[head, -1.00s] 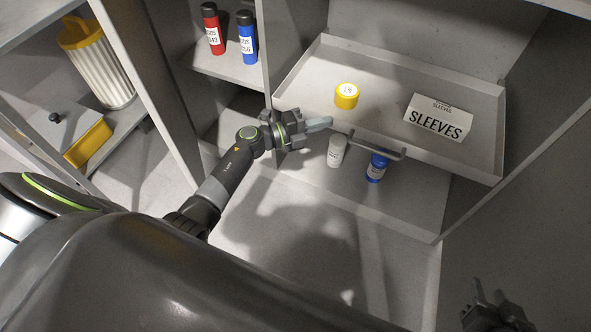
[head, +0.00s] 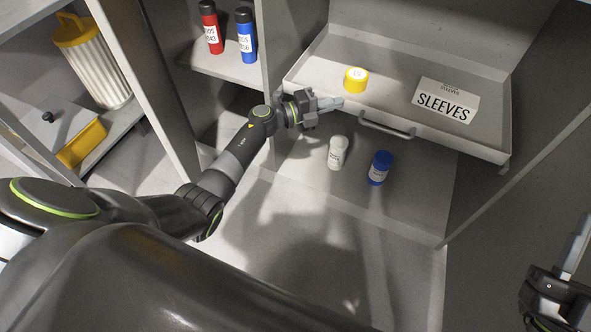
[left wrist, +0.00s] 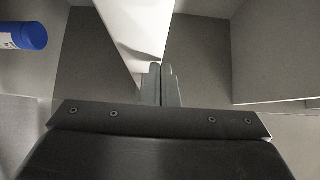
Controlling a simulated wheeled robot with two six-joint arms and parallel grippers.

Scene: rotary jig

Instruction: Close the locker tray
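The locker tray (head: 397,103) is a shallow grey tray with a bar handle (head: 387,130) on its front. It sits partly out of its compartment, with a gap behind its back edge not clearly visible. My right gripper (head: 572,260) is at the lower right, partly cut off, away from the tray.
A white bottle (head: 338,153) and a blue bottle (head: 380,168) stand on the surface below the tray. Red (head: 211,28) and blue (head: 246,35) canisters stand on the shelf to the left. Upright panels flank the tray's compartment.

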